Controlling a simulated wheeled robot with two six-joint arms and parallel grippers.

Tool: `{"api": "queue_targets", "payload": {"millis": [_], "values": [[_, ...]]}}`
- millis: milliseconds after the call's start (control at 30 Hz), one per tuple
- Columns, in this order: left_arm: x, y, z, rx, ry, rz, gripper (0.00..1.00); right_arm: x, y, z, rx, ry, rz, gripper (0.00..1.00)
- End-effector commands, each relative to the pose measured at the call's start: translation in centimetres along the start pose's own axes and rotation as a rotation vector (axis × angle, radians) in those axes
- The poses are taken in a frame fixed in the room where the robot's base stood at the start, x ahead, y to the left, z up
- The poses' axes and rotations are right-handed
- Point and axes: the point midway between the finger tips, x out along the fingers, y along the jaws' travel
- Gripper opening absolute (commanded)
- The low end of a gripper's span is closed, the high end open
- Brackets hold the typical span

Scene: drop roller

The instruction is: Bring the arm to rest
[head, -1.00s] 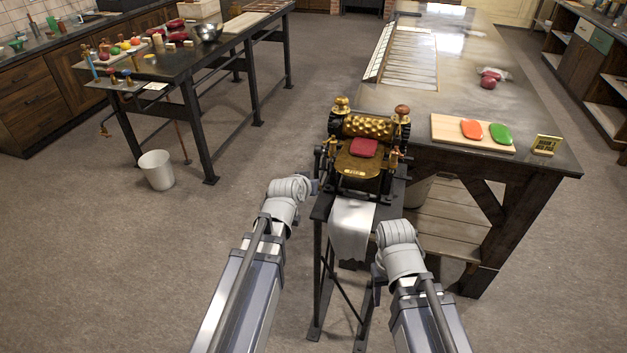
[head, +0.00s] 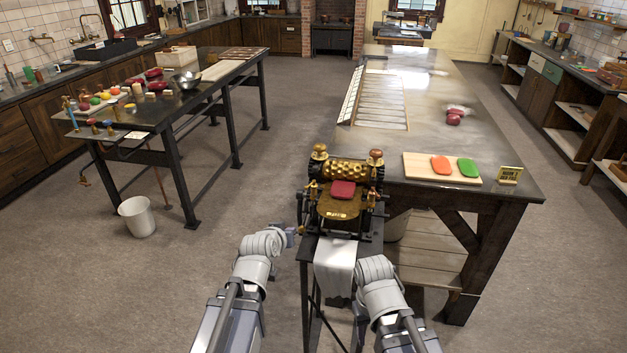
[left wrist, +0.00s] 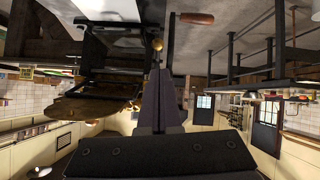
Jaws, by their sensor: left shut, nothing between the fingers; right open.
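The drop roller (head: 345,172) has a brass patterned roller and a brass tray, and stands on a dark metal stand. A dark red slab (head: 343,189) lies on its tray, and a pale sheet (head: 335,262) hangs down its front. My left gripper (head: 291,235) is just left of the stand, small and partly hidden by its wrist. In the left wrist view its dark fingers (left wrist: 160,100) are together and empty, with the roller machine upside down beside them. My right gripper (head: 357,309) is low, by the stand's right side, open; its fingertips are mostly hidden by the wrist.
A worktable (head: 440,130) right of the roller bears a board (head: 414,167) with orange and green pieces, a small sign (head: 509,175) and dark red lumps (head: 454,117). A cluttered side table (head: 215,85) and a white bucket (head: 137,217) stand left. Floor between is clear.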

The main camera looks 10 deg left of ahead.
Motion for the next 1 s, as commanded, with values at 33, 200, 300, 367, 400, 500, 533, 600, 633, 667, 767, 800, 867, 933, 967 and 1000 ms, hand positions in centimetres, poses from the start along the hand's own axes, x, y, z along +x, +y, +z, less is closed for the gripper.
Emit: {"api": "queue_targets", "payload": {"millis": [33, 200, 300, 367, 400, 500, 533, 600, 633, 667, 767, 800, 867, 933, 967, 1000], "values": [[0.0, 0.2, 0.1, 0.003, -0.006, 0.002, 0.00, 0.0, 0.0, 0.0, 0.000, 0.000, 0.000, 0.50], [-0.1, 3.7, 4.4, 0.075, -0.185, 0.037, 0.00, 0.0, 0.0, 0.0, 0.000, 0.000, 0.000, 0.50], [-1.3, 6.7, 9.4, 0.162, -0.392, 0.052, 0.00, 0.0, 0.0, 0.0, 0.000, 0.000, 0.000, 0.50], [-2.5, 8.1, 12.2, 0.218, -0.517, 0.049, 0.00, 0.0, 0.0, 0.0, 0.000, 0.000, 0.000, 0.50], [-3.5, 8.8, 13.9, 0.254, -0.595, 0.043, 0.00, 0.0, 0.0, 0.0, 0.000, 0.000, 0.000, 0.50], [-6.1, 9.8, 17.3, 0.332, -0.768, 0.013, 0.00, 0.0, 0.0, 0.0, 0.000, 0.000, 0.000, 0.50], [-6.9, 9.9, 18.1, 0.353, -0.811, 0.003, 0.00, 0.0, 0.0, 0.0, 0.000, 0.000, 0.000, 0.50], [-8.5, 10.2, 19.5, 0.392, -0.896, -0.022, 0.00, 0.0, 0.0, 0.0, 0.000, 0.000, 0.000, 0.50], [-9.0, 10.2, 19.9, 0.407, -0.925, -0.032, 0.00, 0.0, 0.0, 0.0, 0.000, 0.000, 0.000, 0.50], [-9.5, 10.3, 20.3, 0.417, -0.949, -0.040, 0.00, 0.0, 0.0, 0.0, 0.000, 0.000, 0.000, 0.50], [-10.7, 10.3, 21.0, 0.441, -1.003, -0.062, 0.00, 0.0, 0.0, 0.0, 0.000, 0.000, 0.000, 0.50], [-10.9, 10.2, 21.1, 0.445, -1.013, -0.067, 0.00, 0.0, 0.0, 0.0, 0.000, 0.000, 0.000, 0.50], [-11.1, 10.2, 21.2, 0.448, -1.021, -0.070, 0.00, 0.0, 0.0, 0.0, 0.000, 0.000, 0.000, 0.50], [-11.1, 10.2, 21.2, 0.448, -1.022, -0.071, 0.00, 0.0, 0.0, 0.0, 0.000, 0.000, 0.000, 0.50], [-11.1, 10.2, 21.2, 0.447, -1.022, -0.071, 0.00, 0.0, 0.0, 0.0, 0.000, 0.000, 0.000, 0.50], [-11.1, 10.2, 21.2, 0.447, -1.021, -0.070, 0.00, 0.0, 0.0, 0.0, 0.000, 0.000, 0.000, 0.50]]}}
